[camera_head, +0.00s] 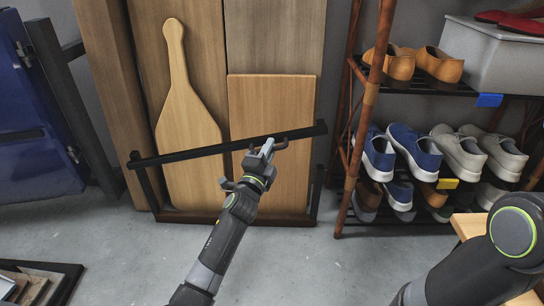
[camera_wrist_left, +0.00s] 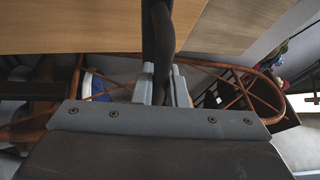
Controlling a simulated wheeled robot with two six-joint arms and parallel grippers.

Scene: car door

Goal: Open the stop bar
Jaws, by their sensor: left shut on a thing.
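The stop bar (camera_head: 200,152) is a long black bar across the front of several wooden boards in the head view. It tilts, with its right end higher. Its left end meets a short dark post, and its right end sits above and apart from the right post. My left gripper (camera_head: 266,148) is shut at the bar's right half, on a small curved handle. In the left wrist view, the bar (camera_wrist_left: 158,35) runs up from between my fingers (camera_wrist_left: 166,86), with the curved handle beside it; the fingers partly hide the grip. My right gripper is out of view.
A wooden paddle-shaped board (camera_head: 185,125) and a smaller panel (camera_head: 285,100) lean behind the bar. A shoe rack (camera_head: 352,130) stands close on the right. A blue car door (camera_head: 30,130) is at the left. The grey floor (camera_head: 310,265) in front is clear.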

